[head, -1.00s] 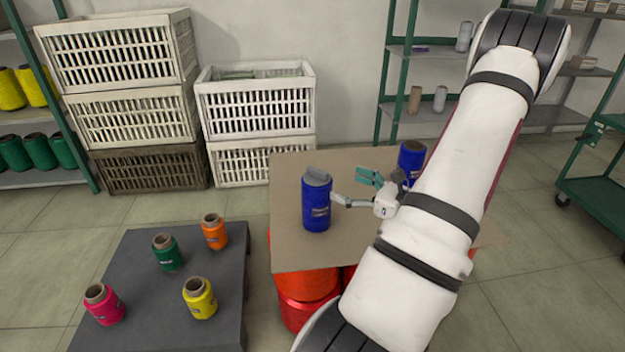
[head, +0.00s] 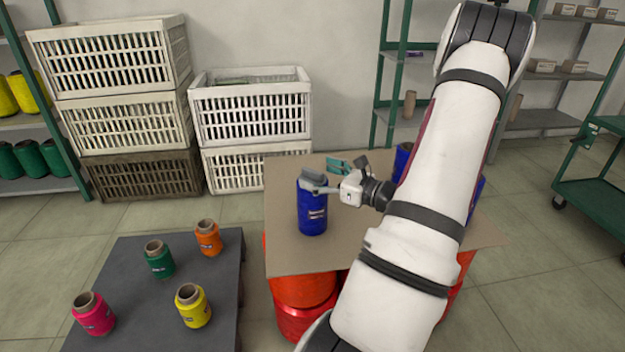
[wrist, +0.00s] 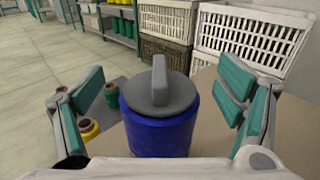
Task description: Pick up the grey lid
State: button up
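The grey lid (wrist: 160,91) is a round disc with an upright flat handle. It sits on top of a blue spool (wrist: 160,132). In the head view the lid (head: 313,176) and the blue spool (head: 312,212) stand upright at the left part of the brown board. My gripper (wrist: 160,105) is open, with its teal-padded fingers on both sides of the lid and apart from it in the wrist view. In the head view my gripper (head: 327,178) is at about the lid's height, and one finger passes close to the lid. Whether it touches cannot be told.
The brown board (head: 285,250) rests on red spools (head: 303,310). Another blue spool (head: 403,160) is partly hidden behind my arm. A dark grey table (head: 130,270) at the left holds several coloured spools. Crates (head: 250,112) stand behind.

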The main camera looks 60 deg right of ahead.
jog(key=c, duration=1.5)
